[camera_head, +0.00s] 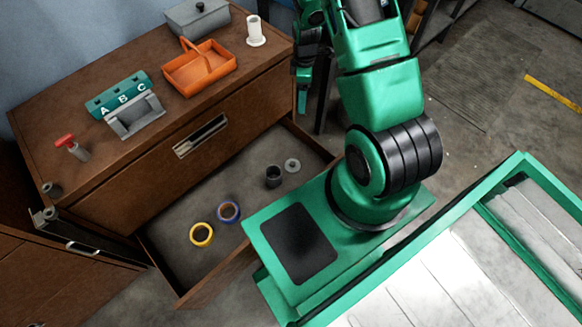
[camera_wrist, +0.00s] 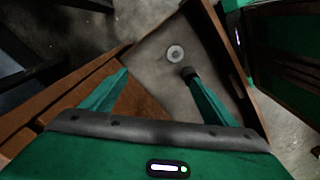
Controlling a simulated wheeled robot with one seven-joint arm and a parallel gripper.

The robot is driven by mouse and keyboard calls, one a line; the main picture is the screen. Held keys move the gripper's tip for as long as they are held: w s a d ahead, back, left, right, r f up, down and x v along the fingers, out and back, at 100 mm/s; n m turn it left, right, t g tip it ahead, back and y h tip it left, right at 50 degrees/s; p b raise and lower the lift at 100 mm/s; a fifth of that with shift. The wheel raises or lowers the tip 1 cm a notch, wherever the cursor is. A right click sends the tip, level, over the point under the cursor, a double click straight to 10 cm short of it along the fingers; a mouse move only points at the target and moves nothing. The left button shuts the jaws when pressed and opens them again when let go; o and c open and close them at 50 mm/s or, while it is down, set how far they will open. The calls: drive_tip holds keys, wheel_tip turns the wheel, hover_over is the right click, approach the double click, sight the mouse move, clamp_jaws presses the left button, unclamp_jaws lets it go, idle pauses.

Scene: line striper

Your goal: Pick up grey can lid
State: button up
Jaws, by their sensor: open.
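The grey can lid (camera_head: 292,165) is a small round disc with a darker centre, lying flat in the open drawer. A dark grey open can (camera_head: 273,177) stands just left of it. In the wrist view the lid (camera_wrist: 175,53) lies beyond my fingertips, between their lines and nearer the right one. The can (camera_wrist: 188,72) shows right at the right fingertip; I cannot tell whether they touch. My gripper (camera_wrist: 157,74) is open, with nothing between its fingers. In the head view, part of my gripper (camera_head: 302,85) shows above the drawer's right end, partly hidden by my arm.
The drawer (camera_head: 172,245) also holds a yellow tape roll (camera_head: 201,235) and a blue one (camera_head: 229,212). Its walls and the cabinet front (camera_head: 115,205) bound the space. An orange basket (camera_head: 170,78), grey box (camera_head: 197,18) and white cylinder (camera_head: 256,35) stand on top.

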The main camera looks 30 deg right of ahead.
wheel_tip(320, 180, down, 12)
drive_tip(key=a+n, duration=0.2)
drive_tip(key=n, duration=0.1)
drive_tip(key=n+y, duration=0.1)
drive_tip(key=n, duration=0.3)
approach(293, 163)
drive_tip(key=f, duration=0.3)
drive_tip(key=shift+s+a+f, duration=0.15)
drive_tip(key=shift+s+a, duration=0.05)
drive_tip(key=shift+w+a+f, duration=0.1)
drive_tip(key=shift+a+f, duration=0.05)
drive_tip(key=shift+f, duration=1.35)
drive_tip(key=shift+w+a+f, duration=0.1)
drive_tip(key=shift+a+f, duration=0.05)
drive_tip(key=shift+f, duration=1.3)
drive_tip(key=c, duration=1.1)
